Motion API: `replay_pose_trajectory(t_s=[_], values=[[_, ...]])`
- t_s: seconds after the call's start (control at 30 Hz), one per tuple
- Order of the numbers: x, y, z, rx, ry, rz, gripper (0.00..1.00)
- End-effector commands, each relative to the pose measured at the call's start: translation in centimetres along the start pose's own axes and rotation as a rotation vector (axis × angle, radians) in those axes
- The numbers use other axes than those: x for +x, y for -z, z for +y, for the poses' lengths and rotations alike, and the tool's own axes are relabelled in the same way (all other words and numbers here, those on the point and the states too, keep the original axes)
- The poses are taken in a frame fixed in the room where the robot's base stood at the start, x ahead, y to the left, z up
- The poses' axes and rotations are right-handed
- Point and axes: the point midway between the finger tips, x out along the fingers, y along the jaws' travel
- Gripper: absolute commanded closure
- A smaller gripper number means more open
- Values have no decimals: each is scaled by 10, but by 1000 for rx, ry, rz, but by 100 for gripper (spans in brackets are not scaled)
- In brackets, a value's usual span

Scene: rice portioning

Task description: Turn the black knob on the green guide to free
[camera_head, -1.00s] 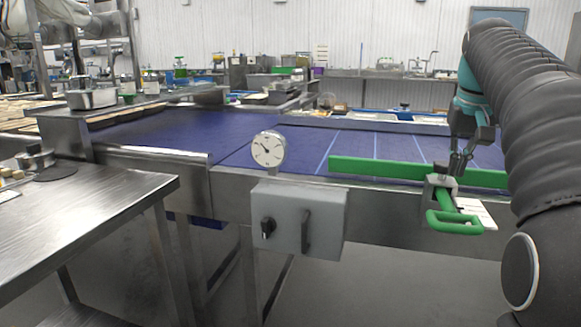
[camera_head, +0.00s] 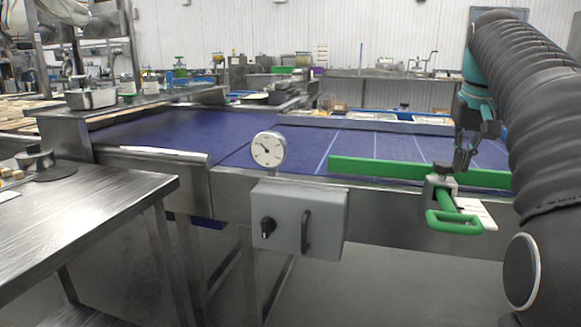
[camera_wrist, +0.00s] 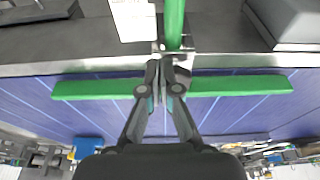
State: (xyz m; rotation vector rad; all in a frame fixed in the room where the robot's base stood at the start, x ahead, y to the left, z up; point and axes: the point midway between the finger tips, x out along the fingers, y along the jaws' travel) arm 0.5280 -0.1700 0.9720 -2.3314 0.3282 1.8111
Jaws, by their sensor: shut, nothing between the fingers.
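The long green guide (camera_head: 390,168) lies along the near edge of the blue belt. It also spans the wrist view (camera_wrist: 100,88). A grey metal clamp (camera_head: 440,188) with a green handle (camera_head: 455,222) sits on the guide and hangs over the belt's near side. A small dark part, perhaps the black knob (camera_head: 441,168), shows on top of the clamp; its setting cannot be read. My gripper (camera_head: 462,168) points down just above and beside the clamp. In the wrist view my gripper (camera_wrist: 166,62) is shut with nothing between its fingertips, which hide part of the clamp and knob area.
A grey control box (camera_head: 300,218) with a black rotary switch (camera_head: 268,228) and a handle is on the belt frame. A round dial gauge (camera_head: 268,149) stands above it. A steel table (camera_head: 90,215) is at the left. The blue belt (camera_head: 300,148) is mostly clear.

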Motion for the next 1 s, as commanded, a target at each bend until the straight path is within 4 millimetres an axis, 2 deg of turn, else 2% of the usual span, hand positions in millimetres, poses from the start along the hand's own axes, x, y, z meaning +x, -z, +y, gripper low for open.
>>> replay_pose_trajectory(t_s=[0.43,0.83,1.0], values=[[-43,11,0,0,0,2,100],[-47,12,-1,-1,0,0,100],[-45,13,-16,-32,8,-3,100]])
